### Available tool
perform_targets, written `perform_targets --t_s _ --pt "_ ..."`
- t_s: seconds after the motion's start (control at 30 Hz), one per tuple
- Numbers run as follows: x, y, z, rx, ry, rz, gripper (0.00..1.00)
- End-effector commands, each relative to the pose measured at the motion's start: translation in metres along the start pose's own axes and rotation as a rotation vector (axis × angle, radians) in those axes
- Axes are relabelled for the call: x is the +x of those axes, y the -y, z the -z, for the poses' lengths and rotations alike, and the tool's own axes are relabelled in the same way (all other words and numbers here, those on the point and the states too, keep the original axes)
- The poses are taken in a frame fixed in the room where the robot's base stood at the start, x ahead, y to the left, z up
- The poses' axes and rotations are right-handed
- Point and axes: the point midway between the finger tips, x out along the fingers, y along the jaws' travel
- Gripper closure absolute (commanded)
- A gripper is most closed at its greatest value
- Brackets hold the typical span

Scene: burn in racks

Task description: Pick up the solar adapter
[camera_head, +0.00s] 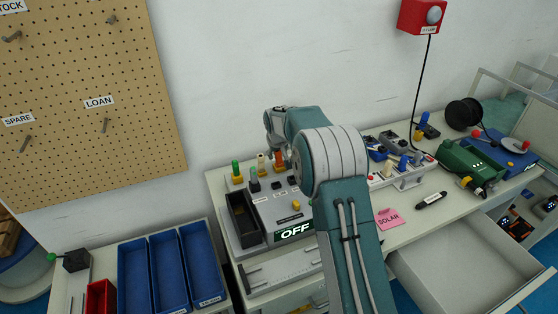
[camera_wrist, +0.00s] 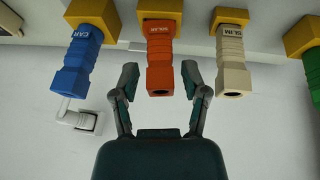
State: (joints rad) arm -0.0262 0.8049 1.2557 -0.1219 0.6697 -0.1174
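The solar adapter (camera_wrist: 160,68) is an orange, stepped plug marked SOLAR. It sits in a yellow base in the wrist view. In the head view the orange adapter (camera_head: 279,161) stands in the row on the grey panel, partly hidden by my arm. My gripper (camera_wrist: 160,75) is open in the wrist view. Its two fingers are on either side of the adapter's free end, with a small visible gap on each side. Nothing is held.
A blue adapter (camera_wrist: 80,55) and a beige adapter (camera_wrist: 232,65) flank the orange one closely, with a green one (camera_wrist: 313,72) farther right. An OFF display (camera_head: 295,231) and pink SOLAR note (camera_head: 388,218) are in front. An open drawer (camera_head: 460,270) juts out at right.

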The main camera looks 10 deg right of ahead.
Motion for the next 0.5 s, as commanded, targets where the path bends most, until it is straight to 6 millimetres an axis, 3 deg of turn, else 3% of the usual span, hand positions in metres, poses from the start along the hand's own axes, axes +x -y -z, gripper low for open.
perform_targets --t_s 0.03,0.07,0.1,0.5 --pt "0.0001 0.0002 -0.0001 0.0 0.0 0.0 0.82" --pt "0.0001 0.0002 -0.0001 0.0 0.0 0.0 0.96" --pt "0.0001 0.0002 -0.0001 0.0 0.0 0.0 1.0" --pt "-0.0007 0.0002 0.0003 0.0 0.002 0.001 1.0"
